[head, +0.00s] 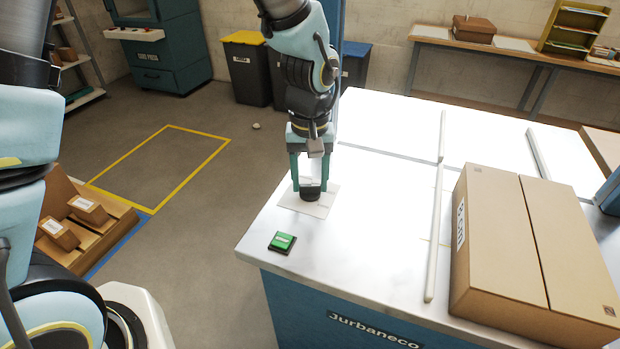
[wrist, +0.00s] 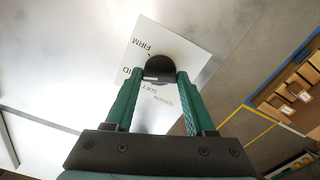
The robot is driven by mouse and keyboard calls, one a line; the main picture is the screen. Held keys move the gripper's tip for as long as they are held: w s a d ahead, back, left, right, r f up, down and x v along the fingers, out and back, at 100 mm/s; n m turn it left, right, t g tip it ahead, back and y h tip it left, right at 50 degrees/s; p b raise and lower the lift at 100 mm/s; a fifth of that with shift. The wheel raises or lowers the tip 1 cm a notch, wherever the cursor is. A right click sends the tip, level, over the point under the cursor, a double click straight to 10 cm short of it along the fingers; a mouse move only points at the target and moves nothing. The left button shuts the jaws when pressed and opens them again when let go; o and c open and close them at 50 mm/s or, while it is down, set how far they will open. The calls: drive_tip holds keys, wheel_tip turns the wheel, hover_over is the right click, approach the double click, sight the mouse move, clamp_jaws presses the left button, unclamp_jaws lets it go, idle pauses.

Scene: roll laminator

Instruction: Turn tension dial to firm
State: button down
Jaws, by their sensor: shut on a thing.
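The tension dial (head: 310,195) is a black round knob on a white card (head: 322,208) near the left edge of the white tabletop. In the wrist view the dial (wrist: 160,66) sits between my two green fingers, with FIRM, SOFT and a partly hidden MID lettered on the card (wrist: 180,45) around it. My gripper (head: 309,184) points down from above and is shut on the dial; its fingertips (wrist: 161,77) touch both sides. A small pale mark shows on the dial's near side.
A large cardboard box (head: 530,250) stands at the right, beside a long white bar (head: 434,240). The tabletop between the card and the bar is clear.

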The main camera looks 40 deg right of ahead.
sight(310, 185)
drive_tip(key=m, duration=0.5)
drive_tip(key=shift+r+p, duration=0.1)
drive_tip(key=shift+p, duration=0.2)
drive_tip(key=m+p, duration=0.1)
drive_tip(key=m, duration=0.4)
drive_tip(key=shift+d, duration=0.1)
idle(0.3)
drive_tip(key=shift+c, duration=1.2)
unclamp_jaws()
wheel_tip(310, 185, up, 11)
drive_tip(key=b, duration=0.1)
